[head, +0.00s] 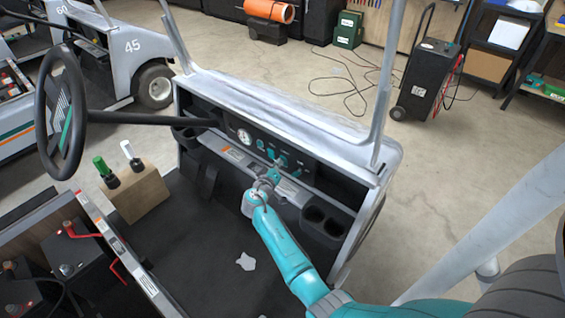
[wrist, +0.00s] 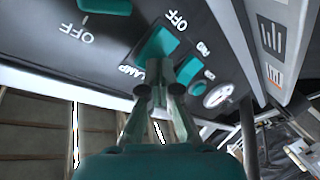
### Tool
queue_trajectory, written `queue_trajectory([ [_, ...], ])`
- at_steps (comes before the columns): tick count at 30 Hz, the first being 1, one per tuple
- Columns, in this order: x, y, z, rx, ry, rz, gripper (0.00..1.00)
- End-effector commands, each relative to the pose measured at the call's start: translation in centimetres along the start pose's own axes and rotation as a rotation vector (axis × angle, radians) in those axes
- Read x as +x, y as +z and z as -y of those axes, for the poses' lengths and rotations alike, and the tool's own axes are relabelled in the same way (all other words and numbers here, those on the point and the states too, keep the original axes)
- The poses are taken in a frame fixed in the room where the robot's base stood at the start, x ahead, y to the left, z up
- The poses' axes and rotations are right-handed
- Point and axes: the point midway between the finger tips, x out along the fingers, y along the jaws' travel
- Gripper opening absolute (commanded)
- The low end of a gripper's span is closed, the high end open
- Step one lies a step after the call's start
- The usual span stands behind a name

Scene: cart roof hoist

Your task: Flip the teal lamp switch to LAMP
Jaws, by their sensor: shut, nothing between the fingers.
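The teal lamp switch (wrist: 157,44) is a rocker on the black dash panel. In the wrist view OFF is printed at its upper right and LAMP at its lower left. My gripper (wrist: 160,72) is shut and empty, with its fingertips over the LAMP end of the switch. The tips partly hide that end, and I cannot tell if they touch it or which way the rocker is tipped. In the head view my gripper (head: 273,172) is in front of the cart's dash, just below its row of teal switches, and covers part of the panel.
Another teal switch (wrist: 105,5) with its own OFF label and a smaller teal switch (wrist: 189,69) flank the lamp switch. A round gauge (head: 244,136) sits left on the dash. A cup holder (head: 325,221) is at right; the steering wheel (head: 62,112) is far left.

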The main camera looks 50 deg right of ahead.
Motion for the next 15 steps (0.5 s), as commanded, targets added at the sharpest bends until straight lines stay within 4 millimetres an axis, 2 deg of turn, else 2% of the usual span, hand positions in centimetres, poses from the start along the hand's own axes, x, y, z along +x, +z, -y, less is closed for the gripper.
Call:
queue_trajectory([
  [15,0.58,-0.02,-0.31,0.0,0.0,0.0,0.0],
])
